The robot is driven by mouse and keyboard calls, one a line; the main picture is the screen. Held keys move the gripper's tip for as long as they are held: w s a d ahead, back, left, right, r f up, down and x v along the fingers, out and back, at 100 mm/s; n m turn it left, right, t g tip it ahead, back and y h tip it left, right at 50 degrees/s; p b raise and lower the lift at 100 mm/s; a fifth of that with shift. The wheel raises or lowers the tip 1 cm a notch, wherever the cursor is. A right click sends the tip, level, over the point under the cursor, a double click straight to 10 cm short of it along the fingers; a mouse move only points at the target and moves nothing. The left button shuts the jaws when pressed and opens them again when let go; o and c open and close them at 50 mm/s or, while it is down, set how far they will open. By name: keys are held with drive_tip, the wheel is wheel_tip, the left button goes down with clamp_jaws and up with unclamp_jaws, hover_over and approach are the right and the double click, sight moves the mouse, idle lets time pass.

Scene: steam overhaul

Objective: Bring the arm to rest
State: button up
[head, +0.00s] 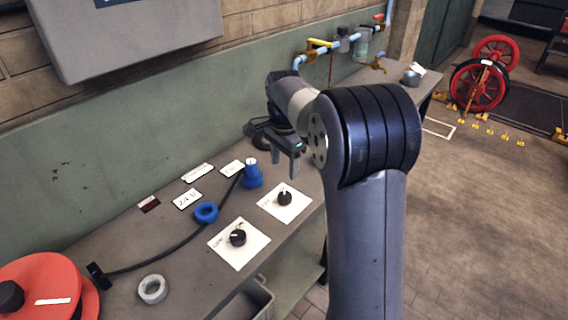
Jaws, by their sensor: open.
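My arm rises at the right of the head view and bends over the bench. My gripper (283,170) points down above the bench, open, with nothing seen between its fingers. It is apart from the blue connector (252,174), which stands upright just to its left. A black knob on a white card (284,198) lies below it. My arm hides part of the bench behind it.
The grey bench (150,235) bears a blue ring (206,212), another knob (238,237), a grey ring (152,289), a black cable and a red reel (45,285). Blue pipework with valves (318,43) runs along the wall. Red wheels (478,84) stand on the floor at back right.

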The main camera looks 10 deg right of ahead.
sight(284, 195)
drive_tip(key=shift+f, duration=0.1)
wheel_tip(284, 195, down, 11)
drive_tip(key=shift+r, duration=0.1)
idle(0.3)
drive_tip(key=shift+n, duration=0.3)
drive_tip(key=shift+r, duration=0.1)
